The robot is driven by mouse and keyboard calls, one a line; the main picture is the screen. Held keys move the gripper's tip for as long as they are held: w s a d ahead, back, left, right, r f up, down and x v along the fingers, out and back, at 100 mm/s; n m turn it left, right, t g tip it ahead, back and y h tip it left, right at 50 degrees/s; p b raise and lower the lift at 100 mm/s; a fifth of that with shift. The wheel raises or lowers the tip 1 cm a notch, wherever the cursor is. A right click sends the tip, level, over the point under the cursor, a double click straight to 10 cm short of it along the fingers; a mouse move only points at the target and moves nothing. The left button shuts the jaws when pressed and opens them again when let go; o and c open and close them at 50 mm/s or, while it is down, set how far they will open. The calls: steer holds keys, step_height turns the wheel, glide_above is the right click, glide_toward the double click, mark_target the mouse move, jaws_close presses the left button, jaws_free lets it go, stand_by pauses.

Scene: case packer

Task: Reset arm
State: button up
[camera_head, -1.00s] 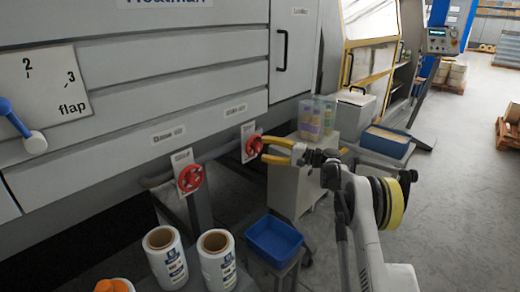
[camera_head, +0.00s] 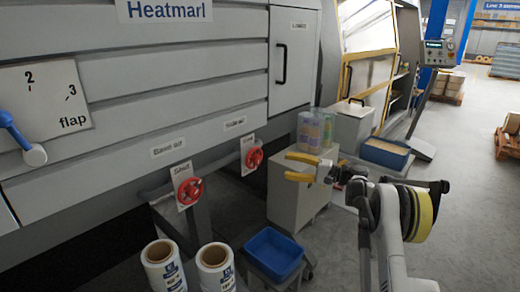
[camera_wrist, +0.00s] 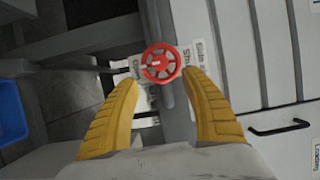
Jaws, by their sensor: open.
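My gripper (camera_head: 301,167) has yellow fingers, spread apart and empty. In the head view it is in front of the machine, to the right of the farther red valve wheel (camera_head: 254,158) and apart from it. In the wrist view my gripper (camera_wrist: 160,115) shows both fingers wide apart, with a red wheel (camera_wrist: 161,63) beyond the tips and nothing between them. A white tag partly shows behind that wheel. The nearer red wheel (camera_head: 190,191) is on the pipe to the left.
A blue bin (camera_head: 273,253) sits on a low stand below my gripper. A grey cabinet (camera_head: 296,200) with clear containers (camera_head: 314,130) stands behind it. White rolls (camera_head: 163,268) are at the bottom left. Open floor (camera_head: 465,200) lies to the right.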

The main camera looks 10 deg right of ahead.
steer(key=s+a+r+g+h, duration=0.1)
steer(key=s+a+r+h, duration=0.2)
steer(key=s+a+r, duration=0.35)
steer(key=s+a+r+n+g+h, duration=0.1)
steer(key=s+a+r+h, duration=0.1)
steer(key=s+a, duration=0.3)
steer(key=s+a+r+n+g+h, duration=0.1)
steer(key=s+a+r+h, duration=0.15)
steer(key=s, duration=0.45)
steer(key=s+d+f+n+h, duration=0.1)
steer(key=s+f+h, duration=0.1)
steer(key=s, duration=0.7)
steer(key=s+d+f+n+h, duration=0.1)
steer(key=s+f+n+h, duration=0.1)
steer(key=s, duration=0.8)
steer(key=s+d+f+n+t+h, duration=0.1)
steer(key=s+d+f+h, duration=0.1)
steer(key=s, duration=0.8)
steer(key=shift+s+f+h, duration=0.2)
steer(key=shift+f+h, duration=0.7)
steer(key=shift+h, duration=0.05)
